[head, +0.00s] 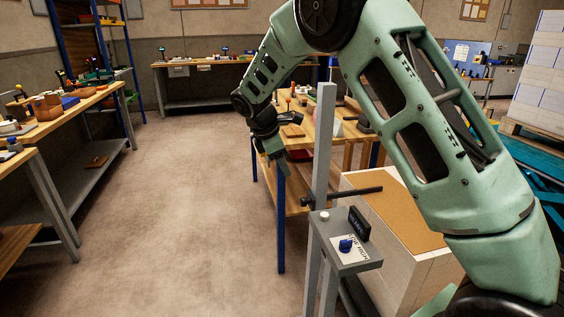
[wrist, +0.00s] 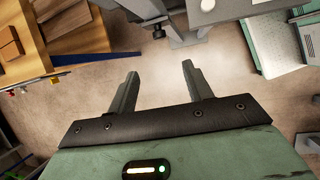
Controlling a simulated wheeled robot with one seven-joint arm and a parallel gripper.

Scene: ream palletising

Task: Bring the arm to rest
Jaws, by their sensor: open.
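My gripper (wrist: 160,88) is open and empty in the wrist view, its two fingers spread apart over bare floor. In the head view my green arm is raised and bent across the upper right. My gripper (head: 278,160) hangs there at the arm's far end, in front of the wooden workbench (head: 325,130). It is small and partly dark in that view. Nothing is between the fingers.
A grey post stand with a blue knob (head: 346,245) stands close in front, beside a box with a brown top (head: 395,212). White stacked reams (head: 540,70) stand on a pallet at right. Workbenches line the left and back. The floor (head: 180,210) at centre left is clear.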

